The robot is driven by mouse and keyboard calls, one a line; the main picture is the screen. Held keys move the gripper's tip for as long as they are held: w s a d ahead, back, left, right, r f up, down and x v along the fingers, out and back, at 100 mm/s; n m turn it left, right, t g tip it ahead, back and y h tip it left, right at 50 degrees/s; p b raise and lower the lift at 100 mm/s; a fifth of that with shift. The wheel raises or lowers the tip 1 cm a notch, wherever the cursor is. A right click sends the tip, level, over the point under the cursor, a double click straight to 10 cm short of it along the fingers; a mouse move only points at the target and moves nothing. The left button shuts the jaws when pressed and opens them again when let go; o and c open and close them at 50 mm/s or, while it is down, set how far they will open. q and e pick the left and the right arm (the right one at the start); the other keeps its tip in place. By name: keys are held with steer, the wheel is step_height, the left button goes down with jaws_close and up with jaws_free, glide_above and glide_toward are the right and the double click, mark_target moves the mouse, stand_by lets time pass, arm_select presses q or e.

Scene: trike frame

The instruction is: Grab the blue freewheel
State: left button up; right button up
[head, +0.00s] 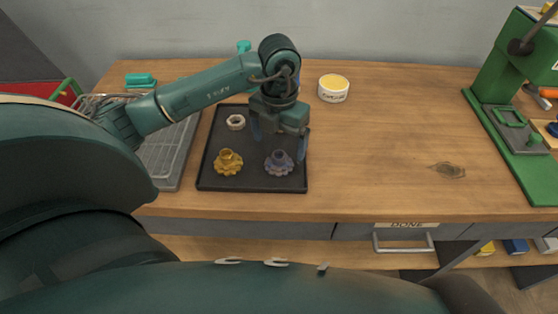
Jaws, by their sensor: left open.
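The blue freewheel (279,163), a purplish-blue toothed part with a raised hub, sits at the right front of a black tray (208,186). A gold freewheel of like shape (228,162) sits to its left in the tray. My left gripper (279,147) points down over the tray with its fingers open, close above or behind the blue freewheel. I cannot tell whether the fingers are at its height. Nothing shows between the fingers apart from the freewheel's area. My right gripper is out of view.
A pale ring (236,122) lies at the back left of the tray. A grey ribbed tray (166,158) adjoins on the left. A white tub (333,88) stands behind. A green press (500,100) stands at the right. The table between is clear.

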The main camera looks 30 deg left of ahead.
mark_target(278, 158)
arm_select(q)
steer(key=shift+s+f+p, duration=0.2)
steer(key=shift+f+p, duration=0.4)
steer(key=shift+f, duration=2.35)
steer(key=shift+c, duration=0.5)
steer(key=shift+r, duration=0.1)
steer(key=c, duration=1.2)
